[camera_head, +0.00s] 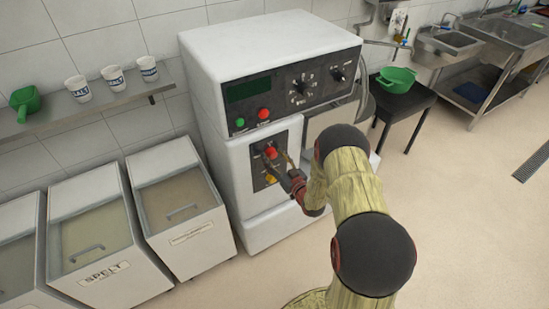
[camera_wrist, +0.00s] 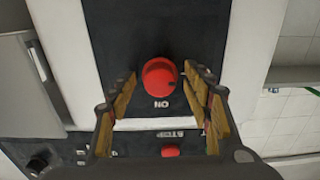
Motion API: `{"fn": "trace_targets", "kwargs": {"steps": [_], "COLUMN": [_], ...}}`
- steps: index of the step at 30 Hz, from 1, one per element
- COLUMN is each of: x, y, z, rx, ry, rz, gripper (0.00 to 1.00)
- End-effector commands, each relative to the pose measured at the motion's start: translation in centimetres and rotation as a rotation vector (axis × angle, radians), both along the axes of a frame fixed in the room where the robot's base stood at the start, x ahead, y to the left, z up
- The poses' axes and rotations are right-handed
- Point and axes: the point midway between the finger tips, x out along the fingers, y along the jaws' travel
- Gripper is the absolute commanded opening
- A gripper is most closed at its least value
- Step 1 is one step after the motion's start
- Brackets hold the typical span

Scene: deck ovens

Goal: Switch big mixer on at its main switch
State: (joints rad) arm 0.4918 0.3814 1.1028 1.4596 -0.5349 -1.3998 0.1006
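The big mixer (camera_head: 270,50) is a white cabinet with a dark control panel. A smaller dark switch plate on its front carries a red rotary switch (camera_head: 271,152) with yellow below it. In the wrist view the red switch (camera_wrist: 160,77) is centred, with the word ON beside it, upside down. My gripper (camera_wrist: 160,84) is open, with one finger on each side of the red switch and a visible gap to both. In the head view my gripper (camera_head: 278,163) is at the switch plate and partly covers it. I cannot tell how far the fingertips reach along the knob.
A green button (camera_head: 240,122) and a red button (camera_head: 263,113) sit above the plate; the red one also shows in the wrist view (camera_wrist: 170,151). Flour bins (camera_head: 180,235) stand left. A green bowl (camera_head: 397,78) on a dark stool is right. Floor at right is clear.

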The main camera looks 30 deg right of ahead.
Motion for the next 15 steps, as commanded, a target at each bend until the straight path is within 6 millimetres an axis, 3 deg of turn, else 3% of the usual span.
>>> {"fn": "trace_targets", "kwargs": {"steps": [15], "x": [-0.03], "y": [-0.01], "z": [0.01], "rx": [0.0], "ry": [0.0], "rz": [0.0], "gripper": [0.2]}}
